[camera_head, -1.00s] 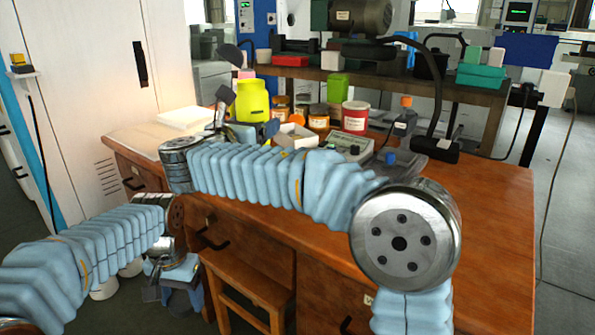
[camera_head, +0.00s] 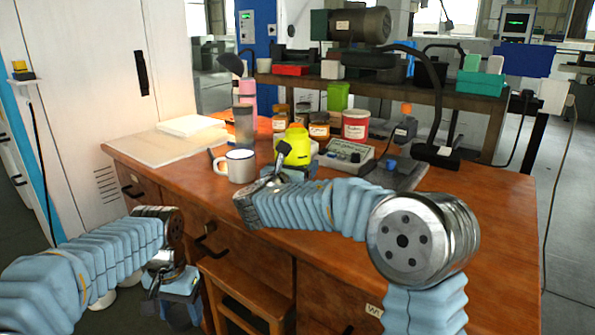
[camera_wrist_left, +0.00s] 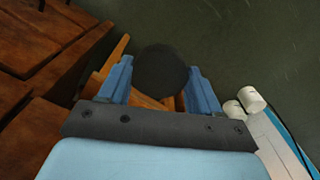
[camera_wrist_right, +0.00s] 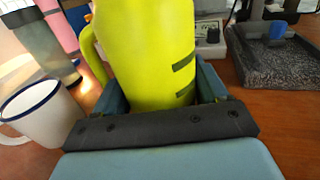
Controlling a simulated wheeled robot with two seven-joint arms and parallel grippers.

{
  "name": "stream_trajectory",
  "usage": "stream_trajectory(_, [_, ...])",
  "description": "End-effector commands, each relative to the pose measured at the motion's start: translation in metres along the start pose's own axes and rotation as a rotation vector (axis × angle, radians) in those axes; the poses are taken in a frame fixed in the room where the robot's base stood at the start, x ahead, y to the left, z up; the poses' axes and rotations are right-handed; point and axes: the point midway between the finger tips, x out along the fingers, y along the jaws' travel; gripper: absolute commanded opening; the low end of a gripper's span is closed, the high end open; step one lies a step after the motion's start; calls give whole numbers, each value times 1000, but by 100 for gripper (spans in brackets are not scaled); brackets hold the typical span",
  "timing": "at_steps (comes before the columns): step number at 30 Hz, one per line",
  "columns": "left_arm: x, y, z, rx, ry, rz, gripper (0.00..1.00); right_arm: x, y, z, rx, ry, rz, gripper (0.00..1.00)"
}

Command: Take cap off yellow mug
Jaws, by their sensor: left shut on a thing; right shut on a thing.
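The yellow mug (camera_head: 296,146) is over the desk in the head view, right of the white enamel mug. My right gripper (camera_head: 282,163) is shut on it; the right wrist view shows the yellow body (camera_wrist_right: 150,50) between the fingers, with its handle at left. The mug's top is cut off there, and I cannot tell whether its base touches the desk. My left gripper (camera_head: 178,306) is low in front of the desk, away from the mug. In the left wrist view it is shut on a dark round cap (camera_wrist_left: 161,72).
The white enamel mug (camera_head: 237,166) stands left of the yellow mug, near a grey tumbler (camera_head: 243,126) and a pink bottle. Jars (camera_head: 319,125), a red-labelled tin (camera_head: 355,124) and a meter box (camera_head: 347,156) stand behind. A wooden chair (camera_head: 245,290) is below the desk front. The desk's right side is clear.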

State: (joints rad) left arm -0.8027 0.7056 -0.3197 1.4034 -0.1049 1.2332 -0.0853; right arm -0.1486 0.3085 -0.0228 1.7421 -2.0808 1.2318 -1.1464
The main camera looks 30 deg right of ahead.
Motion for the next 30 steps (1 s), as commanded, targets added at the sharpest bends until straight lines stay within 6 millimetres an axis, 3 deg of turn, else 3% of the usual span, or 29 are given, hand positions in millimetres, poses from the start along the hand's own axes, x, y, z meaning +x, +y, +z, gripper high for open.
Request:
stream_trajectory(14, [4, 0, 0, 0, 0, 0, 27, 0, 0, -11, 2, -2, 0, 0])
stream_trajectory(15, [3, 0, 0, 0, 0, 0, 27, 0, 0, -11, 1, -1, 0, 77])
stream_trajectory(19, [3, 0, 0, 0, 0, 0, 27, 0, 0, -10, 1, 0, 0, 97])
stream_trajectory(30, [2, 0, 0, 0, 0, 0, 27, -7, 1, -8, 2, 0, 3, 98])
